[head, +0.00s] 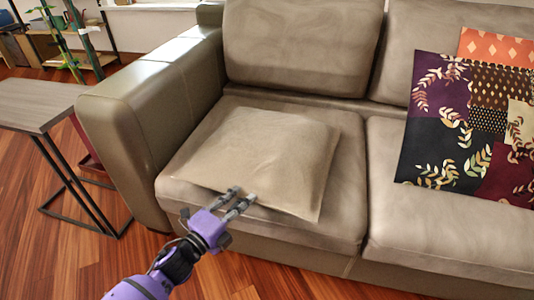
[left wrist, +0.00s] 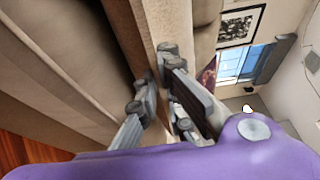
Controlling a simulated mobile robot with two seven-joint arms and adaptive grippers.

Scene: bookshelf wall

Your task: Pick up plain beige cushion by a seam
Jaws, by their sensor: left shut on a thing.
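The plain beige cushion (head: 270,155) lies on the left seat of the sofa in the head view. My left gripper (head: 240,197) is at the cushion's front edge, near the middle of that edge. In the left wrist view the cushion's edge (left wrist: 150,25) runs down between the fingers of my left gripper (left wrist: 160,95), which are shut on it. The fingers hide the exact spot of the seam that is gripped. The cushion appears to rest on the seat. My right gripper is not in view.
The beige sofa (head: 430,225) has a thick left armrest (head: 135,110) close to the cushion. A patterned cushion (head: 470,130) leans on the right seat. A small side table (head: 40,105) stands left of the sofa on the wooden floor (head: 50,260).

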